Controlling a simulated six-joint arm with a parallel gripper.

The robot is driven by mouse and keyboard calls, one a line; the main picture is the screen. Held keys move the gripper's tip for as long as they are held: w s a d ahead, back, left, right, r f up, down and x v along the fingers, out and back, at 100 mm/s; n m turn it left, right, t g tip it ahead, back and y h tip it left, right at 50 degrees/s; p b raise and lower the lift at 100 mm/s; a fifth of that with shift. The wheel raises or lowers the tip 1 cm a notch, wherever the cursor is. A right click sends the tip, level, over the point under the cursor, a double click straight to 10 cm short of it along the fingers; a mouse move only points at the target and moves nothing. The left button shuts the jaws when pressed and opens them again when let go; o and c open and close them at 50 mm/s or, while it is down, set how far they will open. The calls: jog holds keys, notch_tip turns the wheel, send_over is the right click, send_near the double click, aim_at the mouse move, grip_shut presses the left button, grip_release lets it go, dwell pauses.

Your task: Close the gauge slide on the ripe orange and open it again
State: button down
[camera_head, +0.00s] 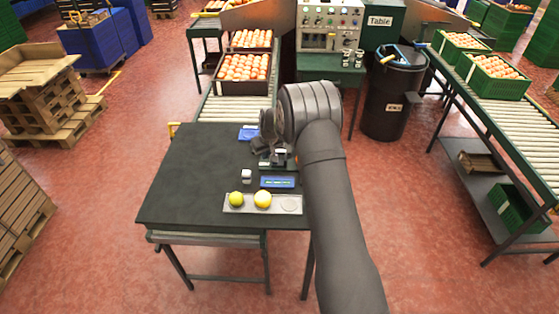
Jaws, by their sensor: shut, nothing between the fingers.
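The gauge (279,157), a small dark and metallic device, stands on the dark table (185,190), partly covered by my arm. A sliver of orange colour (296,157) shows at its right side, beside my arm; it may be the ripe orange, mostly hidden. My gripper (261,150) points down at the left of the gauge, shut and empty. I cannot tell whether it touches the slide.
A blue card (248,133) lies behind. The table's left half is clear. A roller conveyor (236,108) with orange crates stands behind; a black bin (390,105) stands back right.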

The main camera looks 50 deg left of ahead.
aim_at(281, 161)
jog(key=shift+w+d, duration=0.15)
jog(key=shift+w+d, duration=0.7)
dwell(0.3)
jog(key=shift+w+d, duration=0.15)
dwell(0.4)
jog(key=shift+w+d, duration=0.9)
dwell(0.3)
jog(key=shift+w+d, duration=0.5)
dwell(2.2)
